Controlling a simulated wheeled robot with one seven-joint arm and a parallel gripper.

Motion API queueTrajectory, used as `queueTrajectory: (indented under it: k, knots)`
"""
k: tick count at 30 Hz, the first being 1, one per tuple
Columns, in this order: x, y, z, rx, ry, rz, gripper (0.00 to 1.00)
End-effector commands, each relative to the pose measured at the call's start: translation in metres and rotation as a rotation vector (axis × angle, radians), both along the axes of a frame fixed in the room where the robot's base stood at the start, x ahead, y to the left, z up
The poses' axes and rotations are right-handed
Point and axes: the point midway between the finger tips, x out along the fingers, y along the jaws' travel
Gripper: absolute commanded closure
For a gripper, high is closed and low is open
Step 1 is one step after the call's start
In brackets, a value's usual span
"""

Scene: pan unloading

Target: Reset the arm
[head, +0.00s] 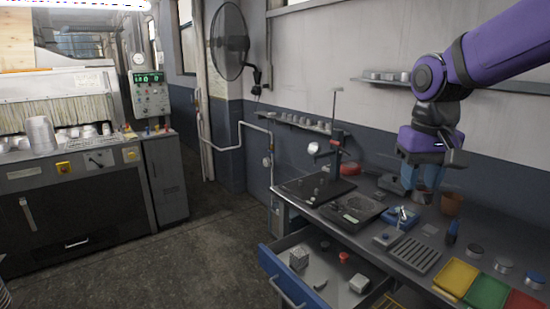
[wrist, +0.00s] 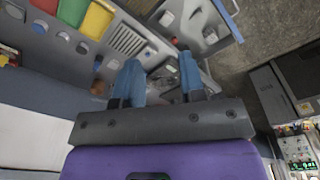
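My purple arm reaches in from the upper right of the head view. My gripper (head: 420,178) hangs over the workbench (head: 405,272), with its blue fingers pointing down. The wrist view shows the two blue fingers (wrist: 161,78) spread apart, with the bench visible in the gap and nothing clearly held.
A blue-fronted drawer (head: 283,280) stands open with small items inside. Yellow (head: 456,277), green (head: 486,291) and red trays lie at the bench's right. A stand (head: 336,140) rises behind black plates. A brown pot (head: 451,203) is beside the gripper. The floor at left-centre is clear.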

Motion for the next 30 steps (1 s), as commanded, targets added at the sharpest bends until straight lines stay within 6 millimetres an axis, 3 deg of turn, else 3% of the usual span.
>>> queueTrajectory:
  k: [9,18,24,30]
  knots:
    - [-0.080,-0.026,0.023,0.056,-0.175,0.002,0.63]
    - [-0.146,-0.035,0.021,0.048,-0.329,0.003,0.63]
    - [-0.166,-0.035,0.017,0.034,-0.381,0.005,0.63]
    - [-0.169,-0.036,0.015,0.031,-0.389,0.005,0.63]
